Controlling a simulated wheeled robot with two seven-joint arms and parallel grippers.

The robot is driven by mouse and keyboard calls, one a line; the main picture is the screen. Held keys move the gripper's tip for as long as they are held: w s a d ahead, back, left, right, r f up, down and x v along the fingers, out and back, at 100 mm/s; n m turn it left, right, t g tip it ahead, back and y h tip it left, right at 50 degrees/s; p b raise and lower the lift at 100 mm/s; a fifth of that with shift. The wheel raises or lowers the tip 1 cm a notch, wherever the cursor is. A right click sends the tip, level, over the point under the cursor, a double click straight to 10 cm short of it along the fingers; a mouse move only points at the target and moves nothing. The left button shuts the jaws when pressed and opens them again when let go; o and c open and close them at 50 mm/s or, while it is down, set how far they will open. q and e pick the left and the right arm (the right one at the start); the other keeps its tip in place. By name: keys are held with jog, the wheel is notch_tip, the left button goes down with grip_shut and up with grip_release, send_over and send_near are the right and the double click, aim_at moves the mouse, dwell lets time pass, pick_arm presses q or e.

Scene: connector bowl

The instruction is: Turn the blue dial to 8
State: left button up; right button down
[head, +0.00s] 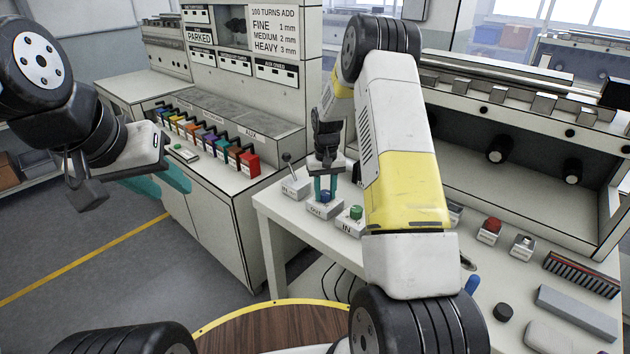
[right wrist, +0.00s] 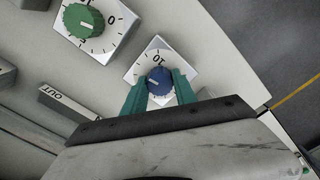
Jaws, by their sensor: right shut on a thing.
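The blue dial (head: 325,197) sits on a small white box marked OUT (head: 324,209) near the table's left corner. In the right wrist view, the blue dial (right wrist: 160,81) is on a white face with a 10 and tick marks. A pale line shows on the knob, but the number it points at is too small to tell. My right gripper (head: 325,186) points down with its teal fingers on either side of the dial, shut on it. It also shows in the right wrist view (right wrist: 160,88). My left gripper (head: 178,197) is open and empty, over the floor at left.
A green dial (head: 356,212) on a box marked IN stands beside the blue one, with a lever box (head: 295,186) on the other side. A red button (head: 491,227) is further right. Coloured blocks (head: 215,143) line the left cabinet. A round wooden top (head: 270,325) is in front.

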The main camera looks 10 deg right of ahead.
aim_at(325, 193)
jog(key=c, duration=1)
grip_release()
jog(key=shift+r, duration=3.95)
jog(key=shift+r, duration=0.1)
jog(key=s+a+r+t+y, duration=0.1)
jog(key=s+r+t, duration=0.1)
jog(key=s+r, duration=0.6)
jog(key=s+a+r+t, duration=0.1)
jog(key=s+r, duration=0.5)
jog(key=r, duration=0.5)
jog(key=s+a+r+t, duration=0.1)
jog(key=s, duration=0.8)
jog(key=s+a+r+t+y, duration=0.1)
jog(key=s+r+t, duration=0.1)
jog(key=s, duration=0.8)
jog(key=shift+a, duration=0.3)
